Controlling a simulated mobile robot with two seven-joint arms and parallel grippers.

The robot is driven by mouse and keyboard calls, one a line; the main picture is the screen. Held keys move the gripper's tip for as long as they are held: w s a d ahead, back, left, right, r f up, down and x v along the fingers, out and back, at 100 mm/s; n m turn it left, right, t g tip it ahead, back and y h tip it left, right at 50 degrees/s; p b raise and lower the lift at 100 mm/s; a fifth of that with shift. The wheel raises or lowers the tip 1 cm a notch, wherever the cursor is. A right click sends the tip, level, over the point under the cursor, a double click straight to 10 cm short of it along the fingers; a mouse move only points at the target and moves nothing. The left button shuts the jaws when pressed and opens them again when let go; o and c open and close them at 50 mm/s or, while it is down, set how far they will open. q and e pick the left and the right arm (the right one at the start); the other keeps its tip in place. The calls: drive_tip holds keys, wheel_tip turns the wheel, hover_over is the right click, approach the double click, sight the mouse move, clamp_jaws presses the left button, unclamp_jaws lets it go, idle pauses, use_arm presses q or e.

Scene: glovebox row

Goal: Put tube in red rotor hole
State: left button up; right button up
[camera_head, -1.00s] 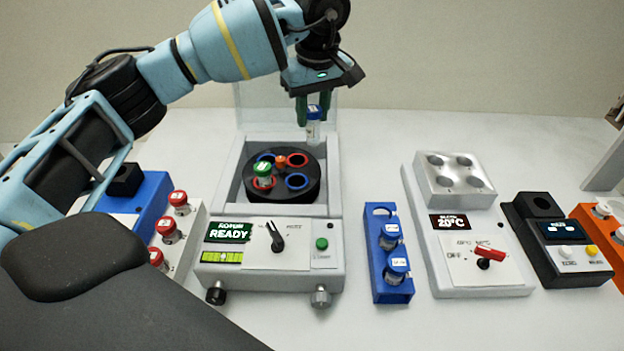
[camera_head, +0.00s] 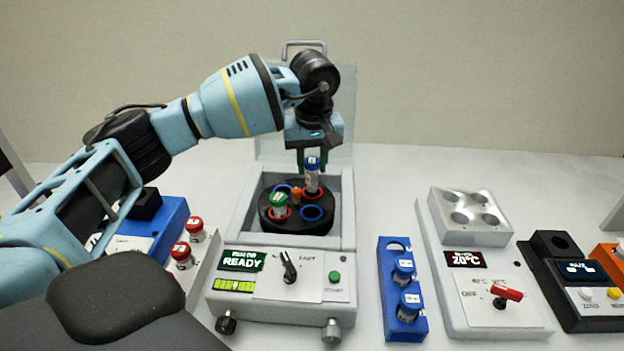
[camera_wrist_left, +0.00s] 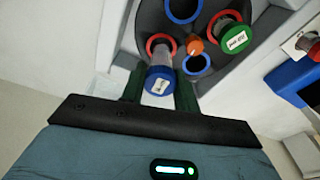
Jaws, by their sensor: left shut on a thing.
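My left gripper (camera_head: 312,158) is shut on a clear tube with a blue cap (camera_head: 312,176), held about upright above the black rotor (camera_head: 298,226). The tube's lower end is at the far right red-ringed hole (camera_head: 318,194); I cannot tell whether its tip is inside. In the left wrist view, the tube's blue cap (camera_wrist_left: 160,86) is between the green fingers, and its body reaches toward a red ring (camera_wrist_left: 149,42). A green-capped tube (camera_head: 278,200) stands in the other red-ringed hole. Two blue-ringed holes, one at the front right (camera_head: 311,213), look empty. My right gripper is not in view.
The rotor sits in a white centrifuge (camera_head: 347,225) with its lid up behind and a "READY" display (camera_head: 241,261). A blue rack (camera_head: 388,290) with blue-capped tubes and a silver-topped heater block (camera_head: 470,207) stand right. Red-capped tubes (camera_head: 194,227) stand left.

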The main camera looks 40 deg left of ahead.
sight(312, 179)
use_arm(q)
drive_tip(key=shift+f, duration=2.05)
drive_tip(key=shift+f, duration=0.15)
drive_tip(key=o, duration=1)
drive_tip(key=shift+c, duration=0.2)
drive_tip(key=r, duration=0.8)
drive_tip(key=s+d+r, duration=0.1)
drive_tip(key=r, duration=0.3)
drive_tip(key=shift+r, duration=0.15)
